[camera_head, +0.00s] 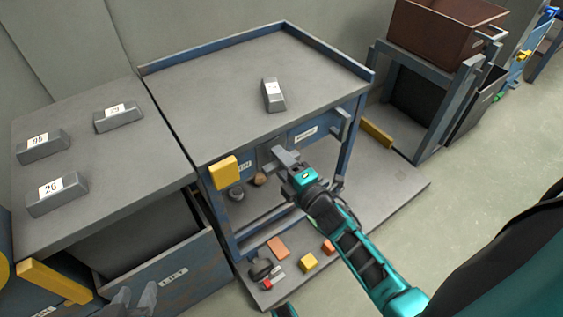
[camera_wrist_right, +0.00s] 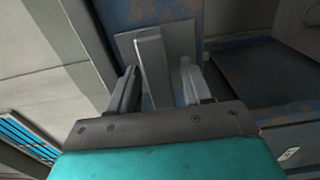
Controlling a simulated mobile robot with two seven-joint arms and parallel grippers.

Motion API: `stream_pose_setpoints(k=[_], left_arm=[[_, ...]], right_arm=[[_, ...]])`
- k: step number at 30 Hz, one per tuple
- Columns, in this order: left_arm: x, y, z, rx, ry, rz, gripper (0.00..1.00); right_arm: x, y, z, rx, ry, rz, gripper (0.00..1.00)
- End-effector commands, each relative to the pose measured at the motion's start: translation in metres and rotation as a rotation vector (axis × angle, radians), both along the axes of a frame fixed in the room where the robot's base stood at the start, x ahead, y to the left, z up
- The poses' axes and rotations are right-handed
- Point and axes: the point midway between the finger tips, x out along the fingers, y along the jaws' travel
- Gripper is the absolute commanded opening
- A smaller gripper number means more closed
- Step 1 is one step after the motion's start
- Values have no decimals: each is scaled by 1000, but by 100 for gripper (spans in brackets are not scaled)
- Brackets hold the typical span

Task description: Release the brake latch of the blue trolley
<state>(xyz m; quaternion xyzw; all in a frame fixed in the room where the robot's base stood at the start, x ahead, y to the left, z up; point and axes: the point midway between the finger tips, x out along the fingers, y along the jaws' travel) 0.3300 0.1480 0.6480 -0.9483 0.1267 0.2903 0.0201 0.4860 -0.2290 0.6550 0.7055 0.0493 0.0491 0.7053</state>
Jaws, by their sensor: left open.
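The blue trolley (camera_head: 318,45) has a grey top and a blue rim and stands in the middle of the head view. On its front, under the top, is a metal plate with an upright grey lever (camera_wrist_right: 152,65), seen close in the right wrist view. My right gripper (camera_head: 279,156) is at this front panel. Its fingers (camera_wrist_right: 158,85) stand on either side of the lever, with a gap to it. Which part is the brake latch I cannot tell for certain.
A yellow block (camera_head: 223,172) is at the trolley's front left corner. Numbered grey blocks (camera_head: 118,117) lie on the left cabinet top (camera_head: 75,210). Small coloured pieces (camera_head: 278,247) lie on the lower shelf. A brown bin (camera_head: 440,35) stands at the back right; floor at right is clear.

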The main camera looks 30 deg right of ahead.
Motion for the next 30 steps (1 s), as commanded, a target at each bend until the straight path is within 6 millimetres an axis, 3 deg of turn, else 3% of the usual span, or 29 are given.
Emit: stream_pose_setpoints(k=[2, 15, 30], left_arm=[[0, 0, 0, -1, 0, 1, 43], [0, 0, 0, 1, 0, -1, 43], [0, 2, 7, 9, -1, -6, 43]], right_arm=[[0, 0, 0, 0, 0, 0, 42], [0, 0, 0, 0, 0, 0, 0], [-1, 0, 1, 124, 18, 1, 0]])
